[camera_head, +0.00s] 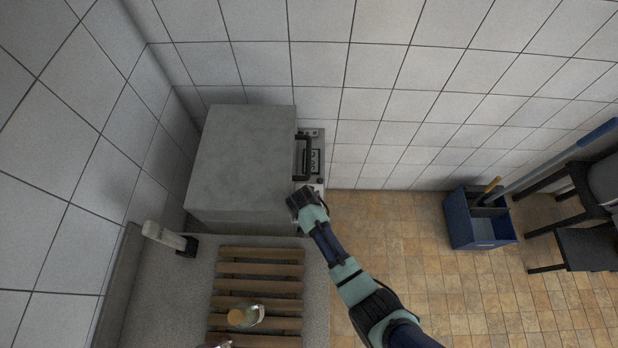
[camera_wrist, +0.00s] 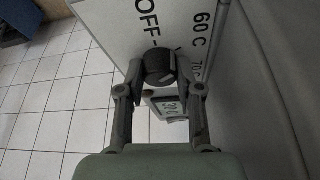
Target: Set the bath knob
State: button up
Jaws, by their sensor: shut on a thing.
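The bath is a grey box (camera_head: 240,160) against the tiled wall in the head view. A panel with dark markings (camera_head: 319,150) shows on its right side. My gripper (camera_wrist: 161,74) is shut on the knob, one finger on each side. I cannot tell which mark the knob points to. In the head view, my gripper (camera_head: 305,200) is at the box's front right corner and hides the knob.
A grey counter (camera_head: 160,290) holds a wooden slatted rack (camera_head: 258,285), with a small bottle (camera_head: 245,316) on it. A pale-handled tool (camera_head: 165,237) is at left. A blue bucket (camera_head: 478,225) and dark chairs (camera_head: 575,245) stand right; the tiled floor between is clear.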

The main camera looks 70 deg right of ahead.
jog(key=shift+m, duration=0.4)
jog(key=o, duration=1.2)
jog(key=shift+c, duration=0.2)
notch_tip(320, 180, up, 10)
